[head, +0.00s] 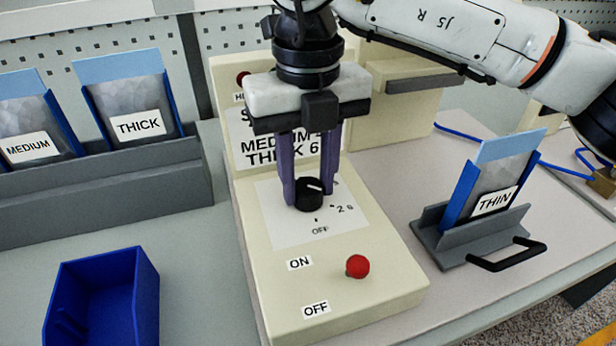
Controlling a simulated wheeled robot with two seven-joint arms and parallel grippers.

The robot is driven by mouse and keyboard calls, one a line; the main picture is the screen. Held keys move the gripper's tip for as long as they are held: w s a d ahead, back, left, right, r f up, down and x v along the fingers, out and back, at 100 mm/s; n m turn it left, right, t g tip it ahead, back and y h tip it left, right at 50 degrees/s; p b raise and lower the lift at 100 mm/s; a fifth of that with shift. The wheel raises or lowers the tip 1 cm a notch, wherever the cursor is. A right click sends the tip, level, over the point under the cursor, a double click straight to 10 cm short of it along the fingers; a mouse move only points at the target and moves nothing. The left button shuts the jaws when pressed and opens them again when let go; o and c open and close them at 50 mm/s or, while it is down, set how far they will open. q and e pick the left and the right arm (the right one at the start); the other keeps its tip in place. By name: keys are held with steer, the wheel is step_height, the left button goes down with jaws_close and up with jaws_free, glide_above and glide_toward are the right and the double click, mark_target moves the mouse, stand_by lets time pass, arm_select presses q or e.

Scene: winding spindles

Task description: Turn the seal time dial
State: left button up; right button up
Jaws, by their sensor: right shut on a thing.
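The seal time dial (309,196) is a small black knob with a white pointer line, on a white scale plate (283,229) on top of the cream sealing machine (390,262). The scale shows "OFF" and "2 s"; other marks are hidden behind my gripper. The pointer line points to the right. My right gripper (309,190) comes down from above, with its two purple fingers on the left and right sides of the dial, shut on it. My left gripper is not in view.
A red knob (357,266) stands by the "ON" and "OFF" labels at the machine's front. A "THIN" pouch (494,180) sits in a grey stand with a black handle at right. "MEDIUM" and "THICK" pouches (128,100) stand in a grey rack, above a blue bin (138,298).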

mark_target(308, 186)
steer(key=shift+n, duration=1.1)
steer(key=o, duration=1)
steer(key=shift+o, duration=0.2)
steer(key=shift+r, duration=0.1)
step_height(308, 186, up, 10)
steer(key=shift+p, duration=0.4)
